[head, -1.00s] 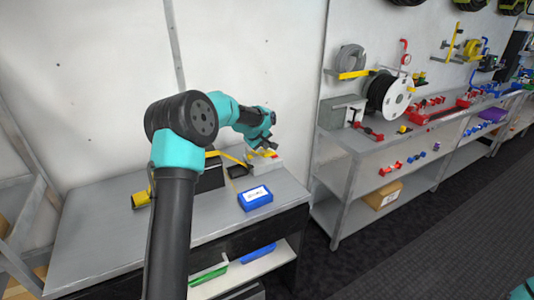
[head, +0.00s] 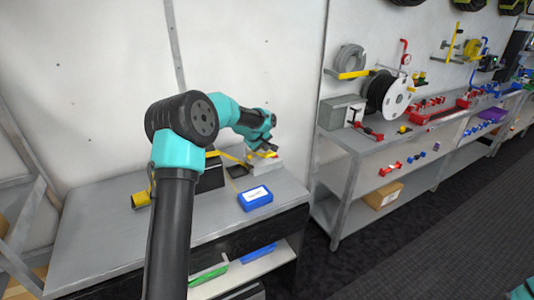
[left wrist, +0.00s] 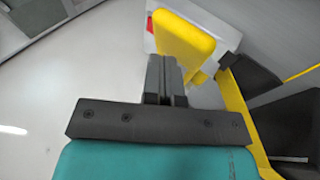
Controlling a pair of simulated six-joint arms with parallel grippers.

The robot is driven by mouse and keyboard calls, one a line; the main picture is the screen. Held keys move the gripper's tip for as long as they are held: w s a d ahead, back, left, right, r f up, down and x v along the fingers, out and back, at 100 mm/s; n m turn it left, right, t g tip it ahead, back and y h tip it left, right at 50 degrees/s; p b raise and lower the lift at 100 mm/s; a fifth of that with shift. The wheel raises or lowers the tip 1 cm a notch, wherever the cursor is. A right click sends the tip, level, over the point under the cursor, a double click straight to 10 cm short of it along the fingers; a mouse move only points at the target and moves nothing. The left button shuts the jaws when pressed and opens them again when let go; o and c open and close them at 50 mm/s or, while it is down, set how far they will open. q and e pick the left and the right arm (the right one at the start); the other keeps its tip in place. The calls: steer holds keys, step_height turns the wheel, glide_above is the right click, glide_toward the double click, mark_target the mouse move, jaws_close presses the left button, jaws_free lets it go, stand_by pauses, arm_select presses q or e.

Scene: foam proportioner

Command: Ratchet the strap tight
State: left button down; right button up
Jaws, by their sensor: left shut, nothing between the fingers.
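The ratchet's yellow handle (left wrist: 184,42) stands on a light grey block beside the left fingertips in the left wrist view. In the head view the handle (head: 267,154) is small and partly hidden by my gripper. The yellow strap (head: 231,157) runs left from there over a dark box (head: 209,177); it also shows at the right of the left wrist view (left wrist: 240,112). My left gripper (left wrist: 165,72) is shut and empty, its fingers overlapping the handle's lower part in the picture; I cannot tell whether they touch. My right gripper is out of view.
A blue box (head: 255,199) with a white label lies on the grey bench (head: 222,216), in front of the ratchet. A wall is close behind. A second bench (head: 357,140) to the right holds a cable reel (head: 398,99) and red parts. The bench's front right is clear.

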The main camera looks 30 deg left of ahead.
mark_target(265, 154)
arm_select(q)
steer(key=shift+s+d+f, duration=0.1)
steer(key=shift+d+f, duration=0.1)
steer(key=shift+f, duration=0.4)
steer(key=shift+s+d+f, duration=0.15)
steer(key=shift+f, duration=0.45)
steer(key=shift+s+d+f, duration=0.1)
steer(key=shift+d+f, duration=0.1)
steer(key=shift+f, duration=0.4)
stand_by(2.5)
stand_by(0.4)
steer(key=shift+w+a+r, duration=0.15)
steer(key=shift+a+r, duration=0.1)
steer(key=shift+r, duration=0.6)
steer(key=shift+w+a+r, duration=0.2)
steer(key=shift+a+r, duration=0.1)
steer(key=shift+r, duration=0.55)
steer(key=shift+w+a+r, duration=0.15)
steer(key=shift+a+r, duration=0.1)
steer(key=shift+r, duration=0.6)
steer(key=shift+r, duration=0.1)
steer(key=shift+w+a+r, duration=0.15)
steer(key=shift+a+r, duration=0.1)
steer(key=shift+r, duration=0.5)
steer(key=shift+w+a+r, duration=0.15)
steer(key=shift+a+r, duration=0.05)
steer(key=shift+r, duration=0.55)
steer(key=shift+w+a+r, duration=0.15)
steer(key=shift+a+r, duration=0.1)
steer(key=shift+r, duration=0.5)
